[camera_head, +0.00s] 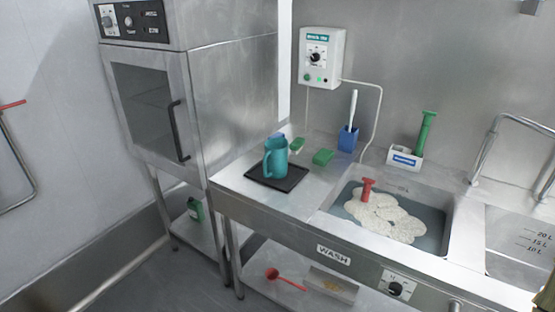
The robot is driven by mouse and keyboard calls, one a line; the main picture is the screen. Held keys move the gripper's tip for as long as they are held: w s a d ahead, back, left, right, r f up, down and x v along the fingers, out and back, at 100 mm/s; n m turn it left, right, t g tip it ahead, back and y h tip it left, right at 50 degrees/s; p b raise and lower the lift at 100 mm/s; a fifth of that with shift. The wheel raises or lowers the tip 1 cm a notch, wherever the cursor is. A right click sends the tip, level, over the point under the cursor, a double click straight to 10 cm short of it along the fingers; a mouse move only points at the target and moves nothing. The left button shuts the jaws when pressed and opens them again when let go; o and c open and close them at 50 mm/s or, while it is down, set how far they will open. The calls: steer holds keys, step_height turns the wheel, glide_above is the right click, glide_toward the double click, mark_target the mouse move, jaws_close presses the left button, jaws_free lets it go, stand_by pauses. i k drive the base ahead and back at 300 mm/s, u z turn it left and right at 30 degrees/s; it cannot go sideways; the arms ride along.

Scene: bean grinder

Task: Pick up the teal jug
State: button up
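The teal jug (277,161) stands upright on a flat black tray (292,184) on the steel counter, left of the sink. Its handle appears to face left. A small blue shape shows at or just behind its rim; I cannot tell whether it is part of the jug. My gripper is not seen in this view.
Green sponges or brushes (322,157) lie right of the jug. A blue holder (347,139) with a white-handled brush stands behind them. The foamy sink (440,214) holds a red-handled thing (367,188). A steel cabinet (235,95) rises at the left.

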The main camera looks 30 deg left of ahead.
mark_target(275, 157)
steer(key=z, duration=2.45)
steer(key=k, duration=1.8)
steer(key=u, duration=2.5)
steer(key=i, duration=0.5)
steer(key=z, duration=0.05)
